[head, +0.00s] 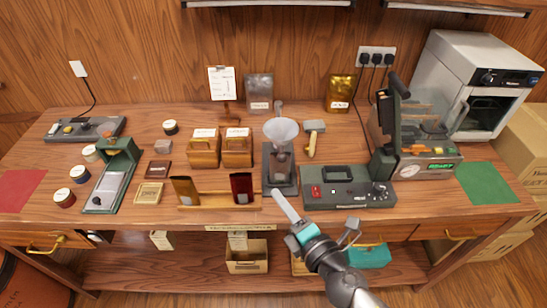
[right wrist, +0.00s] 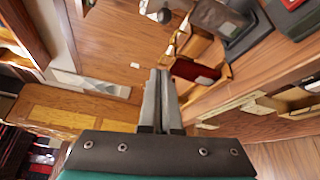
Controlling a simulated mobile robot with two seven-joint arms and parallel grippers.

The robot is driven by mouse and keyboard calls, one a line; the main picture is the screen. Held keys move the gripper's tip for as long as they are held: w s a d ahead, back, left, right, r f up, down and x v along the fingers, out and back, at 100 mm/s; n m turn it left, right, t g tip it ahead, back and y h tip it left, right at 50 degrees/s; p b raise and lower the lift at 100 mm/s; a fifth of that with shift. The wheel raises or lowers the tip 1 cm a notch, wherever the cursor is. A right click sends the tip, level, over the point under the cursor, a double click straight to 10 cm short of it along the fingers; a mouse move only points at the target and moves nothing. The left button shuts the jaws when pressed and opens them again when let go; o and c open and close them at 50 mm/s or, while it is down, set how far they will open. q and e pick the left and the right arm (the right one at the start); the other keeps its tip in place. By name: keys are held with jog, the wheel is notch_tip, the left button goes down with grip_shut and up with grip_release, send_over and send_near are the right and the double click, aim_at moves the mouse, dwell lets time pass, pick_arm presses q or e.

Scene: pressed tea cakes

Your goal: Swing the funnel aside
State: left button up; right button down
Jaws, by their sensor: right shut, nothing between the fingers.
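The pale, translucent funnel (head: 281,130) stands above a dark stand (head: 270,178) in the middle of the bench in the head view. Its spout points down over a small vessel on the stand. My right gripper (head: 277,193) is shut and empty, reaching up from the lower right to just in front of the stand, apart from the funnel. Its closed fingers (right wrist: 160,75) also show in the right wrist view, where I cannot make out the funnel clearly. My left gripper is not in view.
A wooden rack (head: 218,207) with a brown and a dark red packet stands left of the gripper. A green-grey device (head: 350,200) stands to its right. Two wooden boxes (head: 203,152) (head: 237,152) are left of the funnel, and a small mallet (head: 311,146) is right of it.

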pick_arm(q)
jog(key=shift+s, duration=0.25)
pick_arm(e)
jog(key=shift+s, duration=0.1)
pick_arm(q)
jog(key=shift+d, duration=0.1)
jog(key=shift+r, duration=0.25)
pick_arm(e)
jog(key=w, duration=0.9)
jog(key=shift+w+a, duration=0.25)
jog(key=shift+a, duration=0.15)
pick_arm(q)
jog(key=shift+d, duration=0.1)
pick_arm(e)
jog(key=shift+r, duration=0.1)
jog(key=shift+d, duration=0.1)
